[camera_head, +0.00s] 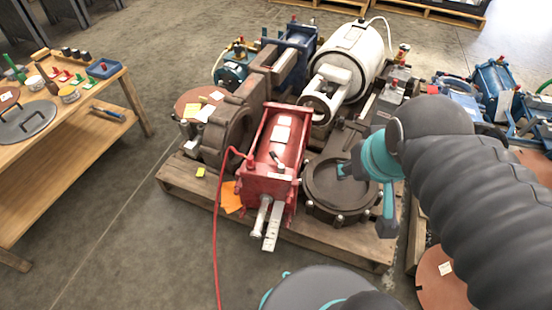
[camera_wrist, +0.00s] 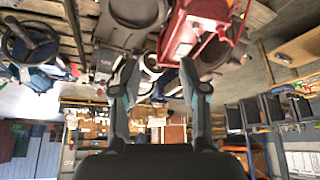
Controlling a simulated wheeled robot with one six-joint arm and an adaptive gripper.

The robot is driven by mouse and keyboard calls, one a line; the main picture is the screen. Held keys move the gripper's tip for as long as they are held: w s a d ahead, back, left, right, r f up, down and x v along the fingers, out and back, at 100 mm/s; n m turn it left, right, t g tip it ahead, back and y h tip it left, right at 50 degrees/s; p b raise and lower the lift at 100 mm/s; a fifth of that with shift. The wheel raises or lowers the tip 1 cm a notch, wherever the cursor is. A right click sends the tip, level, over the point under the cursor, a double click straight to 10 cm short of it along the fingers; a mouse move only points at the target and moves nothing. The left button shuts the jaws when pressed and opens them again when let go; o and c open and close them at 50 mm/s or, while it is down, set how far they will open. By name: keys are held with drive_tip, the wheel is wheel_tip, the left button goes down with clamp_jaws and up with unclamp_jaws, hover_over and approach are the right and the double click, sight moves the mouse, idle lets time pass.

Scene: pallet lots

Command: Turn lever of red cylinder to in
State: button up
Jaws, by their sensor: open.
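The red cylinder (camera_head: 277,150) lies on the pallet in the head view, with a round metal rod (camera_head: 260,217) and a flat pale metal strip (camera_head: 272,232) at its near end. I cannot make out for certain which part is the lever, nor its setting. In the wrist view the red cylinder (camera_wrist: 200,22) shows at the top, upside down, beyond the fingers. My gripper (camera_head: 368,195) is right of the cylinder in the head view, above the pallet's right side. In the wrist view my gripper (camera_wrist: 158,72) has its two fingers spread with nothing held between them.
A dark round flanged housing (camera_head: 337,187) stands right of the cylinder, and another (camera_head: 225,135) on its left. A white tank (camera_head: 347,60) is behind. A red hose (camera_head: 216,230) runs down to the floor. A wooden bench (camera_head: 85,140) stands left, with clear floor between.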

drive_tip(key=n+g+b, duration=0.4)
drive_tip(key=n+g, duration=0.1)
drive_tip(key=g, duration=0.1)
approach(273, 154)
drive_tip(key=f+b, duration=0.1)
drive_tip(key=f, duration=0.3)
drive_tip(key=f+b, duration=0.1)
drive_tip(key=f, duration=0.4)
drive_tip(key=shift+s+d, duration=0.1)
drive_tip(key=shift+s, duration=0.1)
drive_tip(key=shift+r, duration=0.1)
clamp_jaws()
